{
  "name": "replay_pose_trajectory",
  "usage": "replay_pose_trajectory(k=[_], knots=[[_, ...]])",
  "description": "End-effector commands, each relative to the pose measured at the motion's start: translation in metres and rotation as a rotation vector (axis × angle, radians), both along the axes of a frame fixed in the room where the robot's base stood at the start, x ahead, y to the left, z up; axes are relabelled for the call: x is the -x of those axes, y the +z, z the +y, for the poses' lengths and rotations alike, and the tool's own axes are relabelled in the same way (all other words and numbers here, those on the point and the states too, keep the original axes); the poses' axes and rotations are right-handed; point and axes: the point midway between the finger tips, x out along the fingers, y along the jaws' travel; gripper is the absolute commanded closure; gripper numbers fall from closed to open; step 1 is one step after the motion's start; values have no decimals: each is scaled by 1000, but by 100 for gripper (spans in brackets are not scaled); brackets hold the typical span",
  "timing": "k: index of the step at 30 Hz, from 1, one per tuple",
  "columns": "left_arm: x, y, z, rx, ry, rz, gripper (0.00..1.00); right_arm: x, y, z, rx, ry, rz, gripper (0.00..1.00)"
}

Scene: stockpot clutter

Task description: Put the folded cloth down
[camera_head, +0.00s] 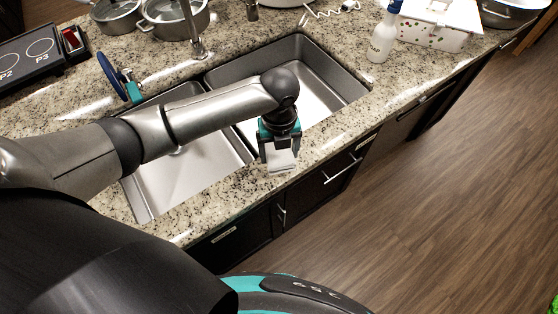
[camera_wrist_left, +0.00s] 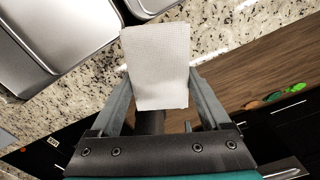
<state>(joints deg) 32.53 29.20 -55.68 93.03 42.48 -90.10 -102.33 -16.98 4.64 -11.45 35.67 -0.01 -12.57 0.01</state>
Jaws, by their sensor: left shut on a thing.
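The folded cloth (camera_head: 281,161) is a small white rectangle at the tip of my left gripper (camera_head: 280,150) in the head view. In the left wrist view the cloth (camera_wrist_left: 156,68) sits between the two fingers of the left gripper (camera_wrist_left: 160,90), which is shut on it. The gripper hangs over the front strip of the speckled stone counter (camera_head: 225,196), near the sink's front rim. I cannot tell whether the cloth touches the counter. My right gripper is not in view.
A two-basin steel sink (camera_head: 312,100) lies behind the gripper, with a faucet (camera_head: 193,35) at its back. Pots (camera_head: 172,18) stand at the back left. A white soap bottle (camera_head: 384,38) and a white box (camera_head: 437,24) stand at the right. The counter's front edge is close.

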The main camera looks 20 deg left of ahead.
Motion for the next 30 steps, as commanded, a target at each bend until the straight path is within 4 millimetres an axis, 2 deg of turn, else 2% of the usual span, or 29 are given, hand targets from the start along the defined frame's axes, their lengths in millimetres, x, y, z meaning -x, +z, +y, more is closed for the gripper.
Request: replay_pose_trajectory(k=[12,24,25,30], knots=[[0,-47,0,0,-1,0,64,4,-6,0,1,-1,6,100],[0,-51,0,0,-1,-1,64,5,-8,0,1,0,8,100],[0,-51,0,0,-1,-1,18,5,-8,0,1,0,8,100],[0,-51,0,0,-1,0,0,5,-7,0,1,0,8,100]])
